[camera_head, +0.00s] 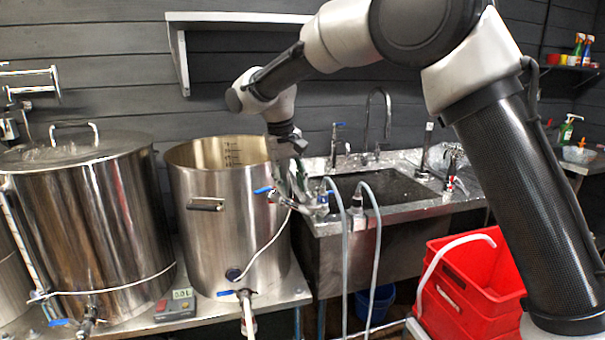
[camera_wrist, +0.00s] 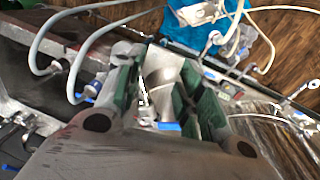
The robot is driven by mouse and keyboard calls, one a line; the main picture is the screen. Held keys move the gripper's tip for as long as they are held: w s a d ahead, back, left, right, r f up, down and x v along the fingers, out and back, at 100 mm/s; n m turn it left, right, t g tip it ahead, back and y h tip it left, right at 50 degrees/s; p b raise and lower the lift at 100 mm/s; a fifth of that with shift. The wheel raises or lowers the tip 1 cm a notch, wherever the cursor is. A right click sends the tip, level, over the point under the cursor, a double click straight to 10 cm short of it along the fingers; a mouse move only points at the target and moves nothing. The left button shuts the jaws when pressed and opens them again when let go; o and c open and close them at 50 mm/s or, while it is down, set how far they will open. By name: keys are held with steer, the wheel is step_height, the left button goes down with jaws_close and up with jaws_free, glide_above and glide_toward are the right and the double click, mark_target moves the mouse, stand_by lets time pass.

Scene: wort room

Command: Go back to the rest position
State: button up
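My gripper (camera_head: 292,185) hangs pointing down at the right rim of the open steel pot, between the pot and the sink. Its green-padded fingers (camera_wrist: 160,100) stand apart in the wrist view. A metal fitting with a blue handle shows in the gap between them. I cannot tell whether the fingers touch it. The open steel pot (camera_head: 215,225) has a blue-handled valve near my fingers and a white hose down its front. My arm reaches over from the right.
A lidded steel kettle (camera_head: 95,230) stands at left, with a small controller (camera_head: 176,305) in front. A steel sink (camera_head: 400,210) with taps and hoses is at right. Red crates (camera_head: 470,285) stand on the floor by my arm. A wall shelf (camera_head: 235,18) hangs above the pot.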

steer(key=s+d+r+m+t, duration=0.1)
steer(key=s+d, duration=0.9)
steer(key=d, duration=0.3)
steer(key=s+d+r+m+t+y, duration=0.1)
steer(key=s+d, duration=0.9)
steer(key=d, duration=0.3)
steer(key=s+d+r+m+t, duration=0.1)
steer(key=s+d+r+m, duration=0.1)
steer(key=s+d, duration=0.8)
steer(key=d, duration=0.3)
steer(key=shift+s+d+y, duration=0.2)
steer(key=shift+s+y, duration=0.1)
steer(key=shift+s, duration=0.05)
